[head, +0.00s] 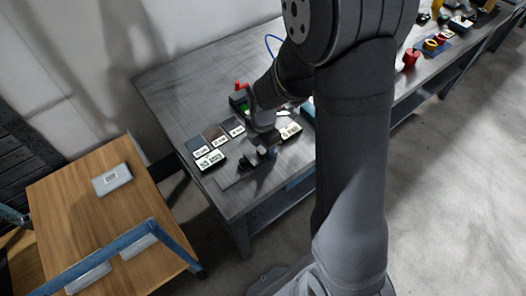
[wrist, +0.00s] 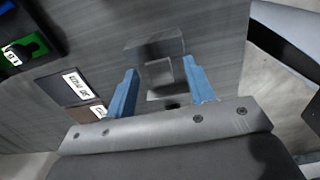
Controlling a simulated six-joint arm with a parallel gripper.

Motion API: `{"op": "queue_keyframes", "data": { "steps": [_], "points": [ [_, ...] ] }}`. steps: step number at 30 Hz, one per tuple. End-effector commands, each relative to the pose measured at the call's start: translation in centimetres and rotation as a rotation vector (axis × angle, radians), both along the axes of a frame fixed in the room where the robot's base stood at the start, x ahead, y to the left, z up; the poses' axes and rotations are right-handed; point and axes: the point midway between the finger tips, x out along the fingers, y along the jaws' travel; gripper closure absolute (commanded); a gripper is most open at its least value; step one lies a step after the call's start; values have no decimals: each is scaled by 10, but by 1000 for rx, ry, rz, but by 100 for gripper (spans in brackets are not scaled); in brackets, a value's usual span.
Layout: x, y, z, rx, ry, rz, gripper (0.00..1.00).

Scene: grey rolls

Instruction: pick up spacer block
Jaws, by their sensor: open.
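In the wrist view a small grey square block (wrist: 158,72), which looks like the spacer block, shows between the two blue fingers of my gripper (wrist: 160,66). A darker grey square patch (wrist: 145,47) lies just beyond it on the bench; I cannot tell if it is a plate or a shadow. The fingers are open, one on each side of the block, with a gap visible on both sides. I cannot tell how high they are above it. In the head view my gripper (head: 258,158) is low over the near left part of the bench, and I cannot pick out the block there.
The grey workbench (head: 180,90) carries several dark labelled plates (head: 216,137) left of my gripper and a black-and-green item (wrist: 25,45). A red-handled object (head: 241,86) stands behind. A wooden table (head: 80,190) with a pale box (head: 112,179) stands at the left.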

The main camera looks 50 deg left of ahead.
Motion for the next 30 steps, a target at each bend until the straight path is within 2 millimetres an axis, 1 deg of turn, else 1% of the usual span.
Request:
{"op": "queue_keyframes", "data": {
  "steps": [3,9,10,14,15,17,18,26,30],
  "points": [
    [0,0,-7,0,0,0,51],
    [0,0,-7,0,0,0,51],
    [0,0,-7,0,0,0,53],
    [0,0,-7,0,0,0,78],
    [0,0,-7,0,0,0,86],
    [0,0,-7,0,0,0,98],
    [0,0,-7,0,0,0,100],
    [0,0,-6,1,-1,0,100],
    [0,1,0,3,-1,0,100]
  ]
}}
